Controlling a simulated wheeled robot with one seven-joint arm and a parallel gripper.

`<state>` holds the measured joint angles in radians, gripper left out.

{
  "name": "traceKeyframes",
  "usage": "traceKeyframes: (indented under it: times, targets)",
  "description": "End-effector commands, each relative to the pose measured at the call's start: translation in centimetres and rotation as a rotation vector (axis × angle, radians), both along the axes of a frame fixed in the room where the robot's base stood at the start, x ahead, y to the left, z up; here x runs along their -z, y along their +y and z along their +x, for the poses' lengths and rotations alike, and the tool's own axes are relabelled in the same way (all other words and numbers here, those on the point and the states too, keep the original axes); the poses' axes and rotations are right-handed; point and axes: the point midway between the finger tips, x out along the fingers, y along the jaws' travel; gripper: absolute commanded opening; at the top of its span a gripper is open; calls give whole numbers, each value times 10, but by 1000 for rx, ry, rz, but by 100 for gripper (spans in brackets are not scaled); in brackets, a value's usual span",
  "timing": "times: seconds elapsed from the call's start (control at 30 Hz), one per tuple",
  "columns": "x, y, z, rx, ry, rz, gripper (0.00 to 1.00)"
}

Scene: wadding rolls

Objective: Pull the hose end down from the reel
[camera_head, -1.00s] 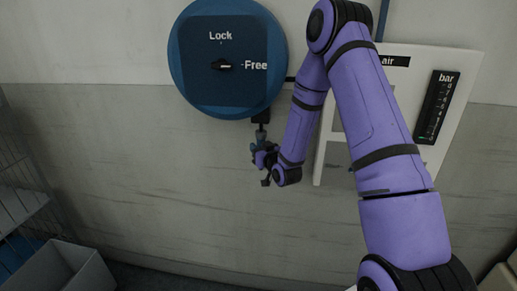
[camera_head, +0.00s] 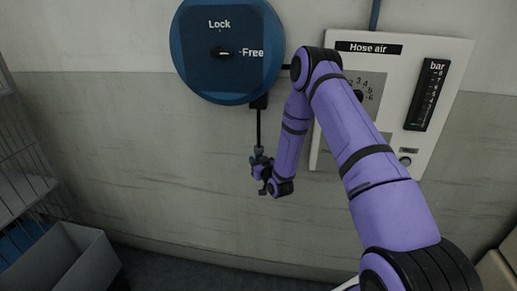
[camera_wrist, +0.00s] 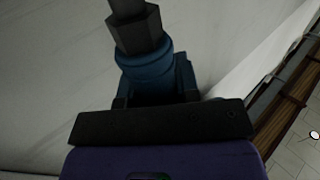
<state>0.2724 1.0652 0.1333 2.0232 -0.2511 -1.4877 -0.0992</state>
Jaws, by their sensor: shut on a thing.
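The blue round hose reel (camera_head: 226,82) is on the wall in the head view. Its knob (camera_head: 220,53) lies sideways, pointing toward the word Free. A dark hose (camera_head: 258,128) runs straight down from the outlet under the reel to the hose end (camera_head: 258,157). My gripper (camera_head: 262,172) is shut on the hose end, below the reel and close to the wall. In the wrist view the blue hose end (camera_wrist: 147,75) with its dark hexagonal fitting (camera_wrist: 138,32) stands at my gripper (camera_wrist: 155,100). The fingertips are mostly hidden there.
A white panel (camera_head: 455,75) marked Hose air, with a dial and a bar gauge (camera_head: 427,95), is right of the reel, partly behind my arm. A wire rack (camera_head: 25,165) and a grey bin (camera_head: 70,262) stand at the left. The wall below my gripper is clear.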

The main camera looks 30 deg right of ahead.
Motion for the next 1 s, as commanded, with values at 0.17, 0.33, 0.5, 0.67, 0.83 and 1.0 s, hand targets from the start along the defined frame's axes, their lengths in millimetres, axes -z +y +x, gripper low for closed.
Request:
traceKeyframes:
  times: [0.17, 0.33, 0.5, 0.67, 0.83, 1.0]
  targets:
    - [59, 1, -1, 0, 8, 1, 0]
    - [106, 0, -1, 1, 6, 0, 0]
    - [143, 0, -1, 0, 5, 1, 0]
    - [165, 0, -1, 0, 5, 1, 0]
    - [177, 0, -1, 0, 5, 1, 0]
    - [180, 0, -1, 0, 4, 1, 0]
